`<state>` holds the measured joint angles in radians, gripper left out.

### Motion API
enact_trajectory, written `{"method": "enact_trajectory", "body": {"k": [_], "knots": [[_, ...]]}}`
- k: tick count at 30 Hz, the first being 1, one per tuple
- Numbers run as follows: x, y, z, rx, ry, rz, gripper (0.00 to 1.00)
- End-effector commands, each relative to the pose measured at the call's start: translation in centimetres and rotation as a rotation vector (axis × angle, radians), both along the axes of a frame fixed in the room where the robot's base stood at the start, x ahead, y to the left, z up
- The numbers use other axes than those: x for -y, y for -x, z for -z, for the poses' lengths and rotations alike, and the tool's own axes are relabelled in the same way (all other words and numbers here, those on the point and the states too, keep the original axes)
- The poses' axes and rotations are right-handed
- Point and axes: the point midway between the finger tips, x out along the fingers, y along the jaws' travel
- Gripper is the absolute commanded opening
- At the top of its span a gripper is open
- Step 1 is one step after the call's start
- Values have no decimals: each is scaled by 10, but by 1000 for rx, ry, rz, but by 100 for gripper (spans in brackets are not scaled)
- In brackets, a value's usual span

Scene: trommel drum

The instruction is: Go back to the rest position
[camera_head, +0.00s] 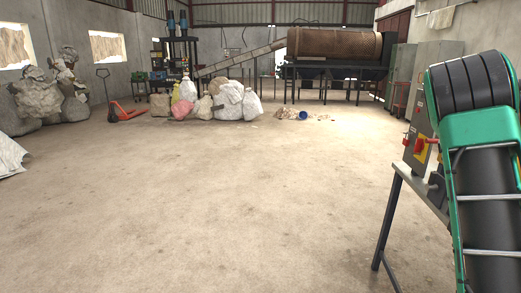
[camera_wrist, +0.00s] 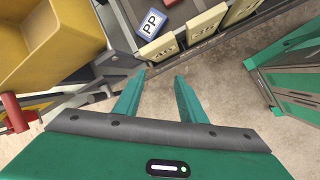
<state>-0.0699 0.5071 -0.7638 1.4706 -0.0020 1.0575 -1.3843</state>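My gripper (camera_wrist: 160,75) shows in the wrist view with two green fingers spread apart. In the head view no part of my gripper can be made out. The rusty trommel drum (camera_head: 334,43) stands on a dark frame at the back of the hall, far from me, with an inclined conveyor (camera_head: 240,59) leading up to its left end.
In the wrist view a yellow bin (camera_wrist: 55,40), a PP sign (camera_wrist: 151,24) and beige labelled blocks (camera_wrist: 159,48) lie beyond the fingers; a green cabinet (camera_wrist: 292,75) is right. In the head view a green-framed belt conveyor (camera_head: 490,200) stands near right. The middle floor is clear.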

Motion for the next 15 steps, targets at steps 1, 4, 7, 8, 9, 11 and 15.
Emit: {"method": "enact_trajectory", "body": {"k": [1,4,7,8,9,11,15], "knots": [[-5,20,-1,31,-39,66,37],[-21,55,1,85,-106,202,37],[-39,90,3,129,-169,333,37],[-45,100,4,140,-186,372,37],[-54,114,5,154,-209,424,37],[-68,134,7,171,-240,497,37],[-103,182,11,205,-302,664,37]]}}
